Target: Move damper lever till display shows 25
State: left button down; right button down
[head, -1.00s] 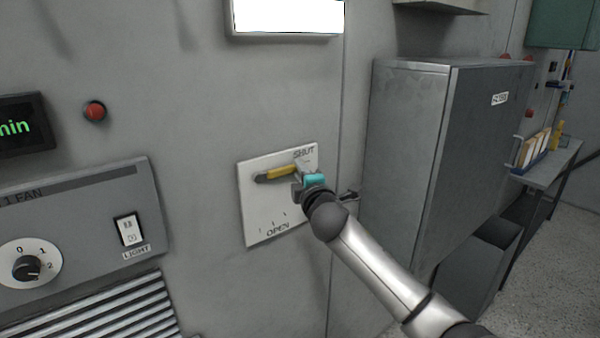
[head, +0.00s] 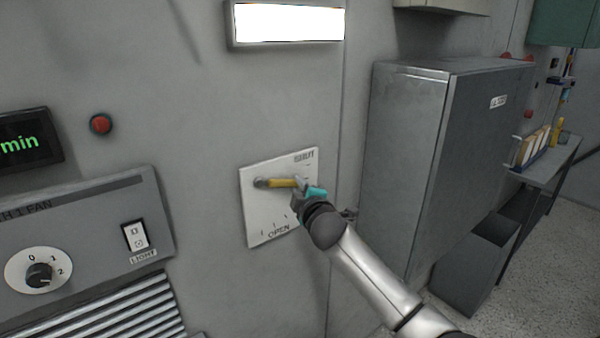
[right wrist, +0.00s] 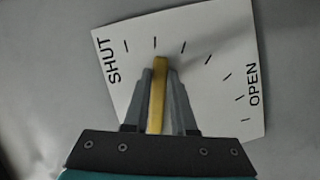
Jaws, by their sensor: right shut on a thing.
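The yellow damper lever (head: 282,183) is mounted on a white plate (head: 262,216) marked SHUT at the top and OPEN at the bottom. In the head view it points right, roughly level. My right gripper (head: 301,184) is shut on its outer end. In the right wrist view the lever (right wrist: 157,95) stands between the fingers of my gripper (right wrist: 160,85), its tip near the tick marks toward the SHUT side. The display (head: 18,146) at the left edge shows green "min"; its number is cut off. My left gripper is not in view.
A fan panel (head: 90,195) with a knob (head: 40,275) and a light switch (head: 134,236) is left of the plate. A red button (head: 101,124) sits above it. A grey cabinet (head: 408,150) stands to the right of my right arm.

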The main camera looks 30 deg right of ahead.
jog(key=shift+a+f+m, duration=0.1)
jog(key=shift+f+m, duration=0.15)
jog(key=shift+m, duration=0.05)
jog(key=c, duration=0.7)
grip_release()
jog(key=v, duration=1.5)
jog(key=shift+s+r, duration=0.15)
